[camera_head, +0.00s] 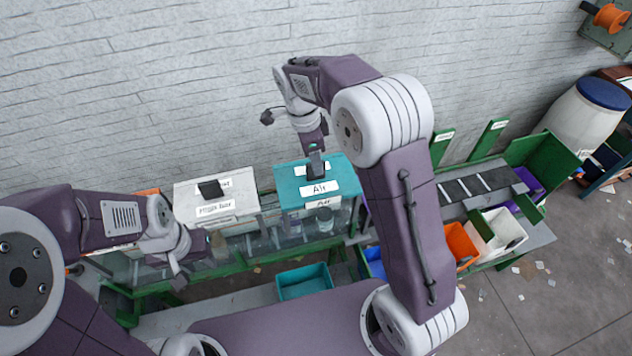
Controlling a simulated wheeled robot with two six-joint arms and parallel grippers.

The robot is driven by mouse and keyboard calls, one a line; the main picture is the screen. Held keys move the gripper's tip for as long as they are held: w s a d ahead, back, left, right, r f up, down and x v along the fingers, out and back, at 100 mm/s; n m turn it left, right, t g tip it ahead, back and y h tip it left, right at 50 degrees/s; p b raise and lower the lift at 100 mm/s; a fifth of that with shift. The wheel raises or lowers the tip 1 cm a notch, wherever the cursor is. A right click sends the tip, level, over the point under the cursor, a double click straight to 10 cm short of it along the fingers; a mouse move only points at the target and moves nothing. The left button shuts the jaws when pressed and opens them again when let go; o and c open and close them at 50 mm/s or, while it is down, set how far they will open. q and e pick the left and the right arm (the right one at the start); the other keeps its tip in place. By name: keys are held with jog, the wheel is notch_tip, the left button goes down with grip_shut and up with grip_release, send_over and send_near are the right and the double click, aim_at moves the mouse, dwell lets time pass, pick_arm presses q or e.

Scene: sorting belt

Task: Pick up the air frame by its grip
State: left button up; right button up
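The air frame (288,189) is a teal-topped box with white "Air" labels, standing at the middle of the green-framed bench. Its dark grip (316,171) sticks up from the top and is partly covered by my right gripper. My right gripper (315,158) points down from above, right at this grip. Whether its fingers are closed around the grip or only beside it is too small to tell. My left gripper (182,273) hangs in front of the bench at the left, away from the air frame; its finger gap is not clear.
A white-topped frame (240,203) with a black grip stands close on the left of the air frame. A teal bin (304,281) sits below in front. Orange (461,243) and white (508,229) bins and a dark belt (478,186) lie to the right, beyond my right arm.

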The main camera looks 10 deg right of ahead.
aim_at(316, 178)
notch_tip(316, 178, down, 4)
jog(key=shift+s+d+r+p, duration=0.1)
jog(key=shift+p, duration=0.5)
jog(key=shift+d+f, duration=0.1)
jog(key=shift+f, duration=0.2)
grip_shut()
jog(key=shift+r, duration=0.1)
dwell(0.6)
